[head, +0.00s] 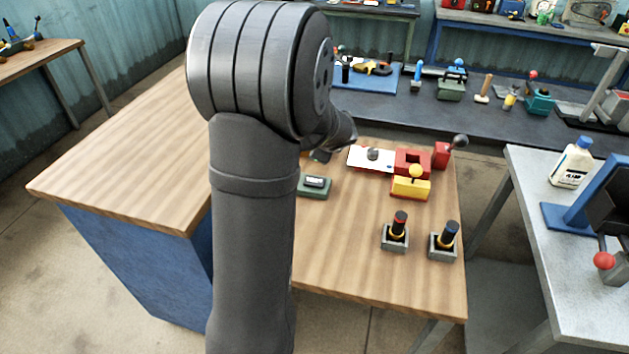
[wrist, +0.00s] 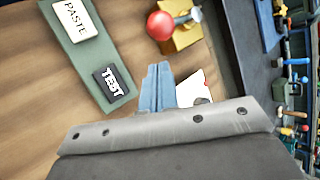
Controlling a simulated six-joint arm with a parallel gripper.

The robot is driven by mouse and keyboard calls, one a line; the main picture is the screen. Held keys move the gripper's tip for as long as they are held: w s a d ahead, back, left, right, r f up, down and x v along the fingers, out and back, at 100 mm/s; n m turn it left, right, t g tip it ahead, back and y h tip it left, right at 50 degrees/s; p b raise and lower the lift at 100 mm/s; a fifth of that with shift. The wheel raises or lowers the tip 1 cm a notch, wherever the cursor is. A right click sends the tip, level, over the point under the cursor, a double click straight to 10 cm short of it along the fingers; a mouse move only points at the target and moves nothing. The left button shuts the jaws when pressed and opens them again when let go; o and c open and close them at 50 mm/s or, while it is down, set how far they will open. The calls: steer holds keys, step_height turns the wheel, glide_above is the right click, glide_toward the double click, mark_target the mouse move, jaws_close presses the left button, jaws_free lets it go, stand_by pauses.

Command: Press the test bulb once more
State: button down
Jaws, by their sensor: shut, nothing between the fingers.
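My gripper (wrist: 158,68) shows in the wrist view as two blue-grey fingers shut together, with nothing between them. In the head view my arm hides it. A green board (wrist: 88,55) carries a dark TEST label (wrist: 111,83) and a pale PASTE label (wrist: 76,18), left of the fingertips. A red ball (wrist: 161,25) on a yellow base (wrist: 186,38) lies just beyond the fingertips; I cannot tell whether they touch, or whether this ball is the test bulb.
A red block (head: 412,160) and a white card (head: 367,157) adjoin the yellow block. A small green box (head: 314,188) sits beside my arm. Two dark-handled tools stand in grey holders (head: 395,242) (head: 442,251) near the front.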

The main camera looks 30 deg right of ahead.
mark_target(317, 183)
steer(key=shift+s+a+r+y, duration=0.45)
steer(key=shift+s+a+y, duration=0.15)
steer(key=shift+s+a+r+y, duration=0.4)
steer(key=shift+s+a+y, duration=0.15)
steer(key=shift+a+y, duration=0.05)
steer(key=shift+f, duration=0.1)
steer(key=shift+f, duration=4.3)
steer(key=shift+f, duration=0.1)
steer(key=shift+f, duration=0.35)
steer(key=shift+f, duration=0.4)
steer(key=shift+r, duration=0.85)
